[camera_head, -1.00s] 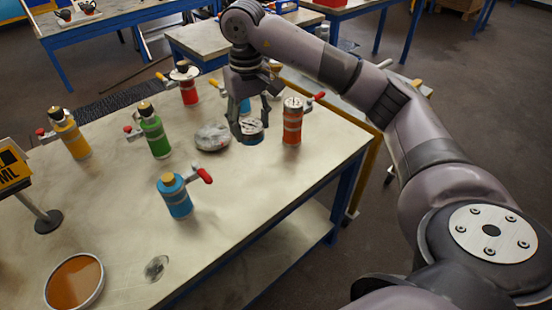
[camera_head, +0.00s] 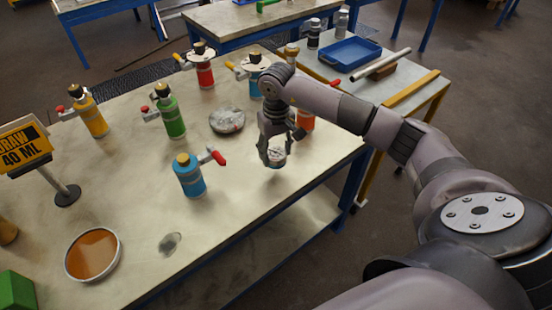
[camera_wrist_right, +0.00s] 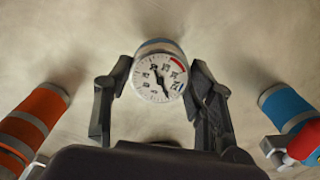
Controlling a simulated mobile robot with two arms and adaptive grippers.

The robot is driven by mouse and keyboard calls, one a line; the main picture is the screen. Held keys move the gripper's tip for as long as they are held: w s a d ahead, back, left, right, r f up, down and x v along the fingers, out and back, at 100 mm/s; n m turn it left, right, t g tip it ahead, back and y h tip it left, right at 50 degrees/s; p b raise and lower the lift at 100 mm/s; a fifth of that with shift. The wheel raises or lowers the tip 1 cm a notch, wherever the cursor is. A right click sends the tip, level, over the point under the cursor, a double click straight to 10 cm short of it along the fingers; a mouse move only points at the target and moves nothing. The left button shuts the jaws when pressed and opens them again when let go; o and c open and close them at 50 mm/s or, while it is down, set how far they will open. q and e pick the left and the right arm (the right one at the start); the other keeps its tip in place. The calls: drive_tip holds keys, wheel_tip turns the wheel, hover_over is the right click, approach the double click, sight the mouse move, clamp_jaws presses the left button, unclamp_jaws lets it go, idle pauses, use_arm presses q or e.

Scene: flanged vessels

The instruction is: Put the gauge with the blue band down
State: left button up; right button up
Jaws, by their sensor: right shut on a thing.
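A round gauge (camera_head: 277,154) with a white dial is held in my right gripper (camera_head: 276,160), over the front right part of the table (camera_head: 225,205). In the right wrist view the dial of the gauge (camera_wrist_right: 160,78) faces the camera, with a black needle and a red arc at its upper right. The two fingers of my right gripper (camera_wrist_right: 160,95) stand on either side of the gauge. I cannot tell whether its underside touches the table. My left gripper is out of view.
A blue vessel (camera_head: 189,178) stands left of the gauge. An orange vessel (camera_head: 306,122) stands behind, partly hidden by my arm. Green (camera_head: 172,118), yellow (camera_head: 95,118) and red (camera_head: 205,73) vessels stand farther back. A grey disc (camera_head: 227,121) lies between. The table front is largely clear.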

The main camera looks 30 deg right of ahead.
sight(276, 152)
wheel_tip(276, 152, down, 4)
idle(0.4)
drive_tip(key=shift+f+b, duration=0.3)
drive_tip(key=shift+f, duration=0.1)
drive_tip(key=o, duration=1.3)
drive_tip(key=shift+o, duration=0.2)
drive_tip(key=shift+r+p, duration=0.25)
drive_tip(key=shift+p, duration=0.05)
wheel_tip(276, 152, up, 12)
drive_tip(key=shift+r+b, duration=0.2)
drive_tip(key=shift+b, duration=0.35)
